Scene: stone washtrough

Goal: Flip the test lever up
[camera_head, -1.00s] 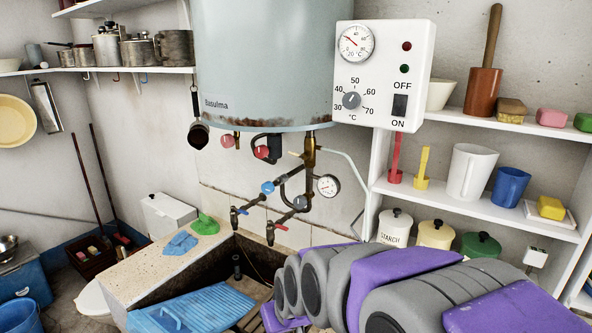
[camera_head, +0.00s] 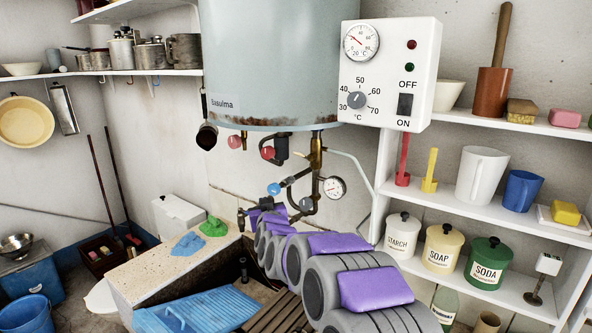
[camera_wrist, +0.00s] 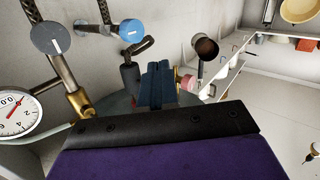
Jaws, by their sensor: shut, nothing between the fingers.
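No part is labelled as the test lever, and I cannot tell for sure which one it is. A brass valve (camera_head: 316,150) hangs under the boiler (camera_head: 258,60), with a small, pale arm-like part at its side. The brass valve also shows at left in the wrist view (camera_wrist: 72,97), next to the dial gauge (camera_wrist: 17,112). My gripper (camera_wrist: 157,68) is shut and empty, its dark blue fingers pointing towards the boiler's underside. A pinkish-red knob (camera_wrist: 186,82) shows just right of the fingers and a black fitting (camera_wrist: 130,74) just left. Contact is unclear.
A blue knob (camera_head: 274,189) sits on the pipework, with a red knob (camera_head: 267,153) above. The white control box (camera_head: 388,75) is mounted right of the boiler. My arm crosses above the trough (camera_head: 150,275). A shelf unit (camera_head: 455,210) with canisters stands right.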

